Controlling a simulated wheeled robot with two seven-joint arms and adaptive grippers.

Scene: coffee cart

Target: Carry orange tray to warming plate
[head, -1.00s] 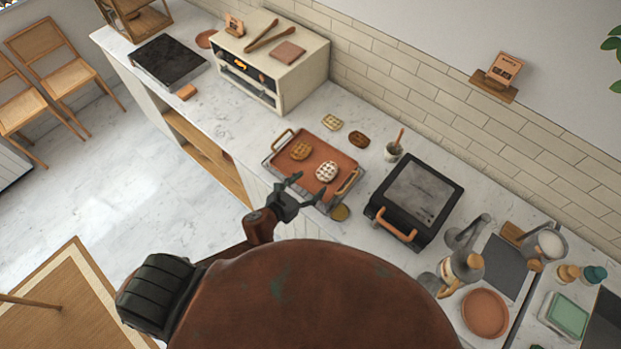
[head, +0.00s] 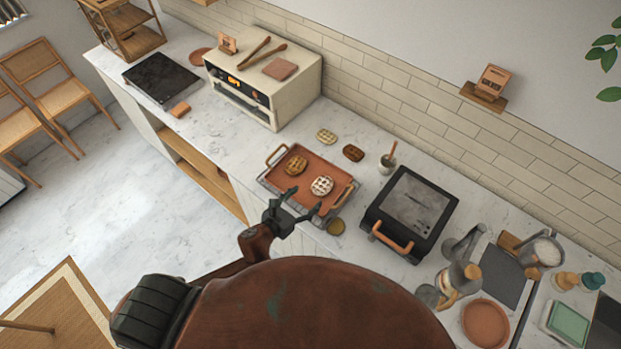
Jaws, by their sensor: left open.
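The orange tray (head: 309,168) sits on a wire rack on the marble counter, with a handle at each end. A brown waffle (head: 296,165) and a pale waffle (head: 322,186) lie on it. My left gripper (head: 302,204) is open and empty at the tray's near edge; I cannot tell whether it touches. A dark flat plate (head: 161,79), which looks like the warming plate, lies bare at the far left of the counter. My right gripper is not in view.
A cream oven (head: 265,88) stands between the tray and the dark plate. A small orange block (head: 180,109) lies near the counter's front edge. A black press (head: 410,212) stands right of the tray. Two loose waffles lie behind it.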

